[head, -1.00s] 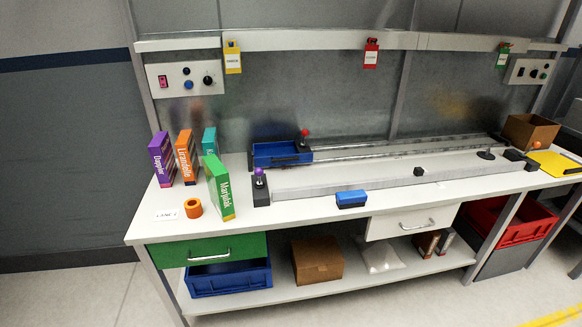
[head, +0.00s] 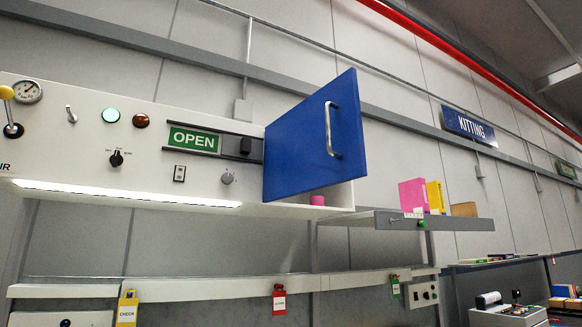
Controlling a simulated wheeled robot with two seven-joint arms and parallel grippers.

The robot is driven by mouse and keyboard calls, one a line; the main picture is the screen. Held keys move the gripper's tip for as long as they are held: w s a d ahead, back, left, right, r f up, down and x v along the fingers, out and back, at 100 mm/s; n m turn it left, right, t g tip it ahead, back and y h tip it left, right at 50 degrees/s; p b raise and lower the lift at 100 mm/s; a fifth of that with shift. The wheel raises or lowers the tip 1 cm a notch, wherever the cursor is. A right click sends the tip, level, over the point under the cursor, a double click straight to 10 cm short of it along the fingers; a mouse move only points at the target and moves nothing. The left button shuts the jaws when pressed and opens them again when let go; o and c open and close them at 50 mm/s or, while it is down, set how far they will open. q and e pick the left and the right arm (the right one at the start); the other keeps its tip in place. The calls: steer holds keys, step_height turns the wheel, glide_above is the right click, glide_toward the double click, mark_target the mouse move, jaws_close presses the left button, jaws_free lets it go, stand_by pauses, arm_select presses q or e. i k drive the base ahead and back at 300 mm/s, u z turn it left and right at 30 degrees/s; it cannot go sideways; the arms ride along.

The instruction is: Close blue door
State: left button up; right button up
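The blue door (head: 300,150) is in the middle of the head view, on the right end of a white wall cabinet (head: 110,195). It stands open, swung outward from the cabinet, with a silver vertical handle (head: 331,130) near its right edge. A pink object (head: 317,200) shows in the opening beneath the door. The rest of the cabinet's inside is hidden behind the door. Neither of my grippers is in view.
The panel left of the door holds a green OPEN sign (head: 194,140), lamps, knobs and a gauge (head: 28,91). Right of the door, a grey shelf (head: 450,222) carries pink and yellow boxes. A lower rail (head: 200,288) holds coloured tags.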

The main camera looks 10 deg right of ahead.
mark_target(319, 143)
steer(key=z, duration=0.05)
steer(key=k, duration=0.65)
steer(key=u, duration=0.7)
steer(key=i, duration=1.2)
steer(key=z, duration=0.55)
